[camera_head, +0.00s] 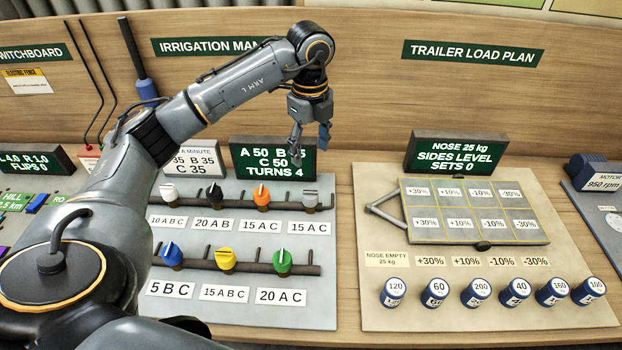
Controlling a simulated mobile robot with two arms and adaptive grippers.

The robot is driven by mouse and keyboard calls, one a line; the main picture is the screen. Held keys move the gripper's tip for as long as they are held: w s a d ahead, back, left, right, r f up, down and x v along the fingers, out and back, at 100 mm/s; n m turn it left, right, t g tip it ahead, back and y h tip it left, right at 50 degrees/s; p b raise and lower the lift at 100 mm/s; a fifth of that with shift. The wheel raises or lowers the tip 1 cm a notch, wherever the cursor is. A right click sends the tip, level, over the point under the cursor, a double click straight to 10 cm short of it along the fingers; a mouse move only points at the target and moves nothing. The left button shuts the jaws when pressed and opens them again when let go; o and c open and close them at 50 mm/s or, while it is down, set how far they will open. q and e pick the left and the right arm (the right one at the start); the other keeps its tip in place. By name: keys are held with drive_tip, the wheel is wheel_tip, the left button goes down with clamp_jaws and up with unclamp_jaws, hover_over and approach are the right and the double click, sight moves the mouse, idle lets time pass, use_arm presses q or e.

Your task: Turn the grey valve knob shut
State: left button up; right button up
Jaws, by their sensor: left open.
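The grey valve knob (310,199) is at the right end of the upper pipe (238,208), above a label reading 15 A C. It is small in view, and I cannot tell clearly which way its handle points. My left gripper (310,141) is open and empty, pointing down above the grey knob and apart from it. My right gripper is not in view.
White (169,192), black (215,194) and orange (262,199) knobs share the upper pipe. Blue (172,255), yellow (226,261) and green (283,262) knobs sit on the lower pipe. The trailer board (375,300) with several blue weights stands at right.

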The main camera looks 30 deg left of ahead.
use_arm(q)
drive_tip(key=p, duration=0.2)
hover_over(310, 191)
wheel_tip(310, 191, down, 7)
drive_tip(key=shift+s+d+r, duration=0.1)
drive_tip(key=shift+s, duration=0.05)
drive_tip(key=f, duration=0.5)
drive_tip(key=shift+w+f+p, duration=0.2)
drive_tip(key=shift+f+p, duration=0.1)
drive_tip(key=shift+p, duration=0.1)
drive_tip(key=shift+f, duration=0.45)
drive_tip(key=c, duration=1.1)
drive_tip(key=shift+c, duration=0.4)
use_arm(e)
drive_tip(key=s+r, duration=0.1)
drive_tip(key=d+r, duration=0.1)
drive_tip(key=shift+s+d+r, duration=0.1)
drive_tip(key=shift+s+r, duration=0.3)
